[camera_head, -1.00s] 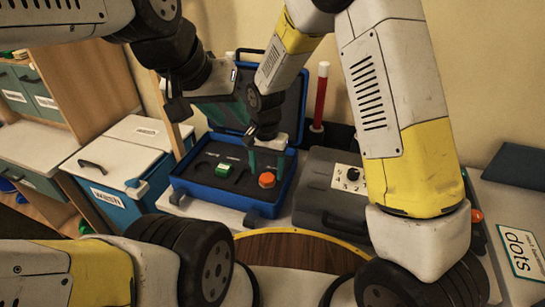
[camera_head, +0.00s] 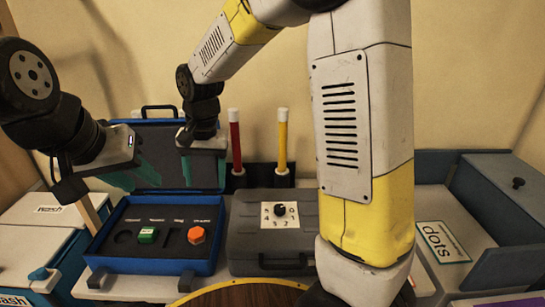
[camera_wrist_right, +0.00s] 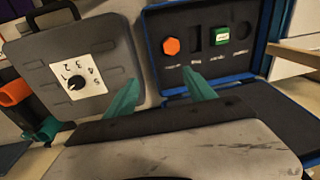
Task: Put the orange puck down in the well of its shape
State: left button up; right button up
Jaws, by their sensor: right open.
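The orange hexagonal puck (camera_head: 196,235) sits at the right end of the dark insert in the open blue case (camera_head: 155,268). It stands a little above the insert and covers what is under it, so I cannot tell how deep it is seated. It also shows in the right wrist view (camera_wrist_right: 171,46). My right gripper (camera_head: 203,168) is open and empty, raised above and behind the puck, in front of the case lid. Its teal fingers are spread in the right wrist view (camera_wrist_right: 160,92). My left gripper (camera_head: 108,182) is open and empty, above the case's left side.
A green puck (camera_head: 148,235) sits in the same insert, between an empty round well (camera_head: 123,237) and an empty slot (camera_head: 172,239). A grey case with a dial (camera_head: 270,240) stands right of it. Red (camera_head: 235,150) and yellow (camera_head: 282,145) rods stand behind.

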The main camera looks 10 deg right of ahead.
jog(key=s+d+r+n+t, duration=0.1)
jog(key=s+d+r+t, duration=0.1)
jog(key=s+d+r, duration=0.3)
jog(key=s+d+r+n+t+y, duration=0.1)
jog(key=s+d+r+t, duration=0.2)
jog(key=s+d+r, duration=0.3)
jog(key=s+d, duration=0.3)
jog(key=d, duration=0.4)
jog(key=shift+s+d+r, duration=0.2)
jog(key=shift+s, duration=0.1)
pick_arm(q)
jog(key=shift+c, duration=0.5)
